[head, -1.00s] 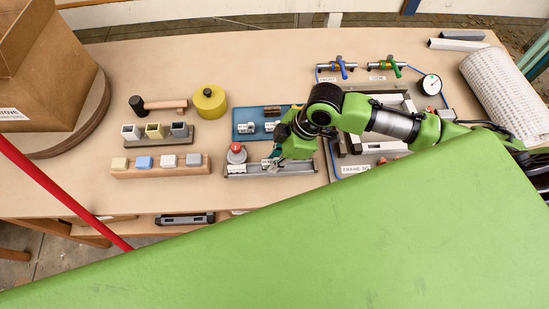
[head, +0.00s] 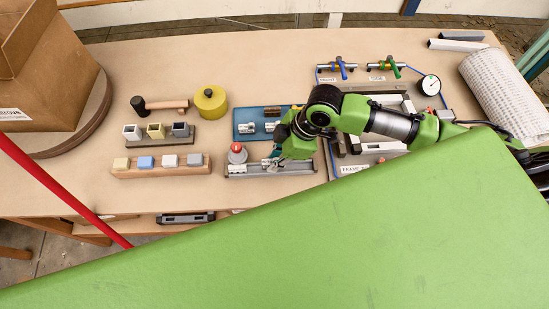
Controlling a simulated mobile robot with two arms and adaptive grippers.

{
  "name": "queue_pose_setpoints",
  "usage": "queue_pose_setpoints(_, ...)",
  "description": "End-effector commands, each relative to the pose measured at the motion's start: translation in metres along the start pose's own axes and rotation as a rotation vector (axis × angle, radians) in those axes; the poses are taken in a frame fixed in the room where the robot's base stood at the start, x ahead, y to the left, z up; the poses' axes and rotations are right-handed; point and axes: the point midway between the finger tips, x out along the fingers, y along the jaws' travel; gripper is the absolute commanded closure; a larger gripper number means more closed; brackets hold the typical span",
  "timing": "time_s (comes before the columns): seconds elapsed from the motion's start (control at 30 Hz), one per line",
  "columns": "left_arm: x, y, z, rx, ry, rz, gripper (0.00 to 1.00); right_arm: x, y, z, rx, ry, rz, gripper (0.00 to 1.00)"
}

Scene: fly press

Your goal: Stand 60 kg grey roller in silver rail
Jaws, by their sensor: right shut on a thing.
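The silver rail (head: 290,170) lies on the table in front of the blue tray. My right gripper (head: 273,159) is low over the rail's middle, shut on a small piece taken to be the grey roller; the fingers hide most of it. I cannot tell whether the piece touches the rail. A grey round part with a red top (head: 237,153) stands at the rail's left end, left of the gripper. My left gripper is not in view.
The blue tray (head: 242,114) holds small labelled pieces behind the rail. A wooden block with several coloured pieces (head: 161,172), a hammer (head: 158,105) and a yellow pot (head: 210,103) are to the left. A grey frame (head: 347,169) stands right.

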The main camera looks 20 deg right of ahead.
Motion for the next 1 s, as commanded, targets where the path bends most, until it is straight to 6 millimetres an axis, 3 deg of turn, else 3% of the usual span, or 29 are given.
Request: queue_pose_setpoints(1.0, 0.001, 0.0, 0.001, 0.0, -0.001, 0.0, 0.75, 0.011, 0.0, 0.005, 0.0, 0.0, 0.0, 1.0)
